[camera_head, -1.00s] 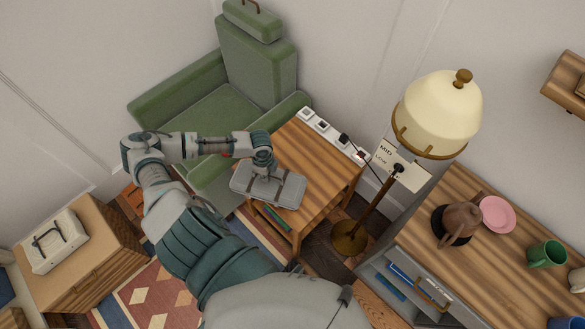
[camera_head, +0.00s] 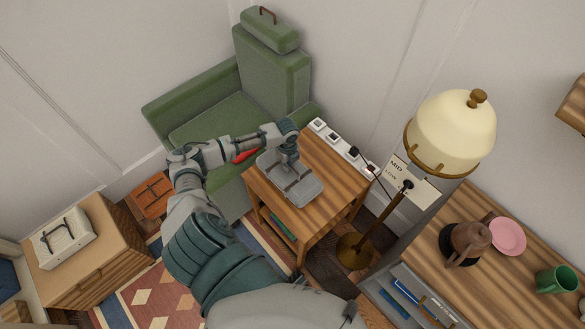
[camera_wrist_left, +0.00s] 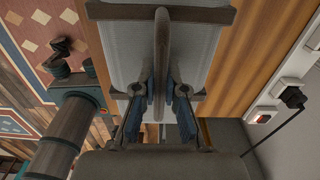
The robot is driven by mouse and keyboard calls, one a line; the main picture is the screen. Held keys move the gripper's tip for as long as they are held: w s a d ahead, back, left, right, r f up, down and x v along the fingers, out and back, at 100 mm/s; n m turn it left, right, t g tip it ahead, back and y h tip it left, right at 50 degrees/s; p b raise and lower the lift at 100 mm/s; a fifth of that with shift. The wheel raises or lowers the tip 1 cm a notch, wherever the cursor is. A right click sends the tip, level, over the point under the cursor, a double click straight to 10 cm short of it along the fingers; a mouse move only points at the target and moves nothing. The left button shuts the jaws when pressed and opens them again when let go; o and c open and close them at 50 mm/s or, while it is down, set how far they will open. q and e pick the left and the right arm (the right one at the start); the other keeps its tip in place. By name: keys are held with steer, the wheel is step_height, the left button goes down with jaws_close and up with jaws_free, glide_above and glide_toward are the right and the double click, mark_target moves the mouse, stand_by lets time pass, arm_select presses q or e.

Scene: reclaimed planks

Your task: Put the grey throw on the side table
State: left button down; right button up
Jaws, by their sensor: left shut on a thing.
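The grey throw (camera_head: 302,190) is a flat folded bundle with dark straps and a raised handle. My left gripper (camera_head: 288,160) comes from above and is shut on its handle. The throw is over the front left part of the wooden side table's top (camera_head: 335,190). I cannot tell whether it touches the top. In the left wrist view the fingers (camera_wrist_left: 161,92) close around the handle, with the grey cloth (camera_wrist_left: 130,60) beneath and wood grain beside it. My right gripper is not in view.
A white power strip (camera_head: 342,147) runs along the table's back edge. A floor lamp (camera_head: 452,130) stands to the right, a green armchair (camera_head: 275,80) behind. A white strapped bundle (camera_head: 65,240) lies on the left cabinet (camera_head: 105,245). The table's right part is clear.

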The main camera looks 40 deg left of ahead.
arm_select(q)
steer(key=shift+w+d, duration=0.35)
steer(key=shift+w, duration=0.5)
step_height(320, 180, down, 3)
steer(key=shift+r+b, duration=0.1)
steer(key=shift+b, duration=0.2)
steer(key=shift+f, duration=0.35)
steer(key=c, duration=1.2)
jaws_free()
steer(key=shift+a, duration=0.1)
steer(key=shift+c, duration=0.2)
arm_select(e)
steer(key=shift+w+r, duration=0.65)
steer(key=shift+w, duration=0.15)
arm_select(q)
steer(key=shift+r, duration=0.1)
steer(key=shift+r, duration=0.35)
step_height(320, 180, up, 11)
steer(key=p, duration=0.1)
steer(key=shift+p, duration=0.35)
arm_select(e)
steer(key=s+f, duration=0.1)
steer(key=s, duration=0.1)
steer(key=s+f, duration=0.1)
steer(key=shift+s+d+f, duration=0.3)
